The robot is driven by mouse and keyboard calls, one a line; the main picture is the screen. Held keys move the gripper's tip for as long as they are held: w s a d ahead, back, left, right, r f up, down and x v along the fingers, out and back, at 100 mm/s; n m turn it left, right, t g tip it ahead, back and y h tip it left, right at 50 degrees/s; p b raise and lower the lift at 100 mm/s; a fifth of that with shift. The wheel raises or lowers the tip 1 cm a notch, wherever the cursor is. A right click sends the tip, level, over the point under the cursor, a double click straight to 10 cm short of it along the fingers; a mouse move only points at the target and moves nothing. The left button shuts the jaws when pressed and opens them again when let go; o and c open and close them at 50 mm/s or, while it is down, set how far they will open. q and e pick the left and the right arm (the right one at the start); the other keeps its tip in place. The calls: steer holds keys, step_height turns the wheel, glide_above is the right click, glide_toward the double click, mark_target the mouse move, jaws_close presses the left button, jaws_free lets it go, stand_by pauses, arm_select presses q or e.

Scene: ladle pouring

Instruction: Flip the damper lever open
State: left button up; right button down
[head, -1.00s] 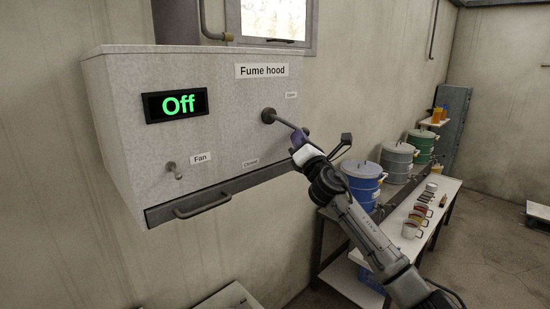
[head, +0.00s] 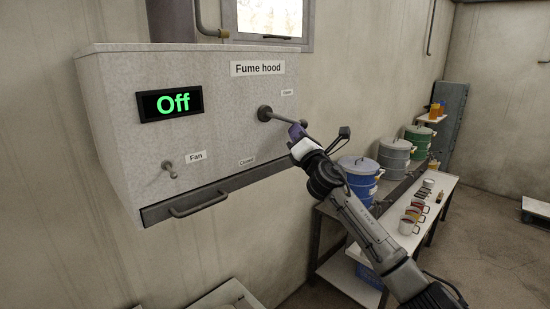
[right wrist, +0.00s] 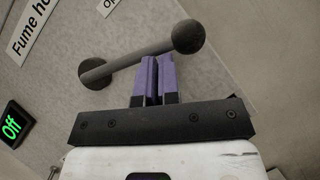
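The damper lever (head: 280,118) is a grey rod with a dark round knob on the front of the fume hood (head: 115,100). Its pivot is at the left and its free end points right and slightly down, between the small upper label (head: 287,92) and the lower label (head: 246,162). My right gripper (head: 297,131) is at the lever's outer part, just under the rod. In the right wrist view its purple fingers (right wrist: 155,62) are together, with their tips against or very near the rod (right wrist: 135,61); nothing shows between them. My left gripper is out of view.
The hood display (head: 170,103) reads "Off". A fan knob (head: 169,169) and a drawer-like handle (head: 200,204) are on the hood's lower front. A bench (head: 345,275) with drums (head: 358,175) and several cups (head: 407,225) stands at the right, behind my right arm.

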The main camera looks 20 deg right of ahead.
steer(key=s+f+b, duration=0.4)
steer(key=s+f, duration=0.5)
steer(key=shift+s+d, duration=0.25)
steer(key=shift+s, duration=0.1)
stand_by(0.6)
